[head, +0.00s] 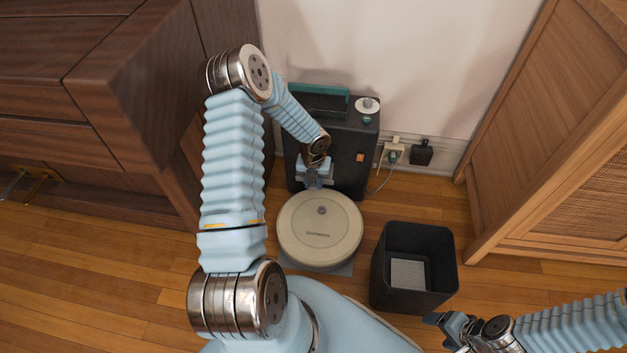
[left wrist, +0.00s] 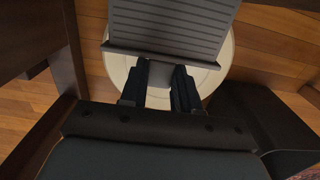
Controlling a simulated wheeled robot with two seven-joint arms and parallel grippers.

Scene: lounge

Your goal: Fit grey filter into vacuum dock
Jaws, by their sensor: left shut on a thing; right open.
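The grey filter (left wrist: 172,25) is a ribbed panel with a darker edge bar and a short tab. My left gripper (left wrist: 158,82) is shut on this tab. In the head view my left gripper (head: 312,180) is low at the front of the dark vacuum dock (head: 345,150), just behind the round vacuum. Little of the held filter shows there, and I cannot tell whether it touches the dock. The beige robot vacuum (head: 320,230) sits on the floor at the dock's foot. My right gripper (head: 450,328) is open and empty at lower right.
A black bin (head: 385,285) stands right of the vacuum with another grey ribbed panel (head: 408,273) in it. A wooden cabinet (head: 130,90) is close on the left, another (head: 565,140) on the right. A plug and cord (head: 393,153) are beside the dock.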

